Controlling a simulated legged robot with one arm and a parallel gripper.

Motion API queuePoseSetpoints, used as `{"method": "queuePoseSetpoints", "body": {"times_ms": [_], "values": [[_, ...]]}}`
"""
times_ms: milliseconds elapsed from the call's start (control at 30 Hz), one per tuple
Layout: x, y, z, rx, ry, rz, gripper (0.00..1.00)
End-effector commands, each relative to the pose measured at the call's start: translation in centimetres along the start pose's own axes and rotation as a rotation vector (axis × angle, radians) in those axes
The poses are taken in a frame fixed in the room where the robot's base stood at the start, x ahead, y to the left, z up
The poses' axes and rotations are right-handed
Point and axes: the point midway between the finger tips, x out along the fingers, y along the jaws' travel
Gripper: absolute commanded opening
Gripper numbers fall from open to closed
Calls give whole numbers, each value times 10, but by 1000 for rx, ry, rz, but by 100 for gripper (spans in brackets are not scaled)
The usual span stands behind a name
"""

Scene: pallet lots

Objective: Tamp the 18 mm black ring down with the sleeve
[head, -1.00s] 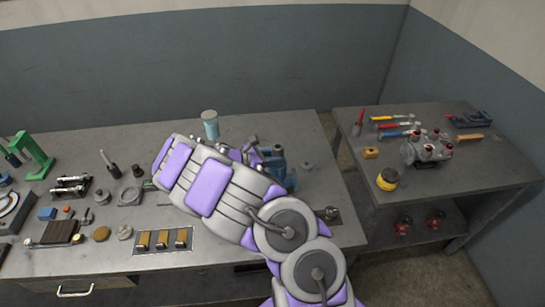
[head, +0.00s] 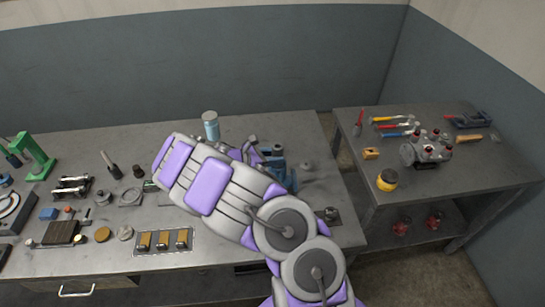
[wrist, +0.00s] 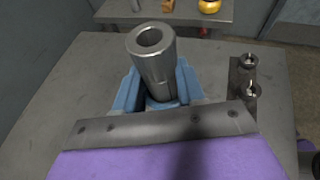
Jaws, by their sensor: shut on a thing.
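The sleeve (wrist: 152,62) is a bright steel tube with an open bore, seen in the wrist view over the blue vise (wrist: 188,82). My gripper (head: 248,150) is shut on the sleeve; its fingertips are mostly hidden by my arm in the head view and by my own plate in the wrist view. The vise also shows in the head view (head: 290,180), partly behind my arm. I cannot make out the 18 mm black ring. The sleeve's lower end meets the vise area, but I cannot tell whether it touches anything there.
A light blue canister (head: 211,128) stands behind my arm. A tray with brass blocks (head: 163,241) lies at the front. A dark block with metal posts (wrist: 241,80) sits right of the vise.

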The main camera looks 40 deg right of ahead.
Motion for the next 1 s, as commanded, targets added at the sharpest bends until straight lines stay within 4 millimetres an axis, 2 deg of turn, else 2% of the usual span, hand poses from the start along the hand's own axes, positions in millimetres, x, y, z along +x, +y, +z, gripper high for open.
{"method": "queuePoseSetpoints", "body": {"times_ms": [433, 1000], "values": [[0, 0, 1, 0, -1, 1, 0], [4, 0, -9, 0, 0, -1, 0]]}}
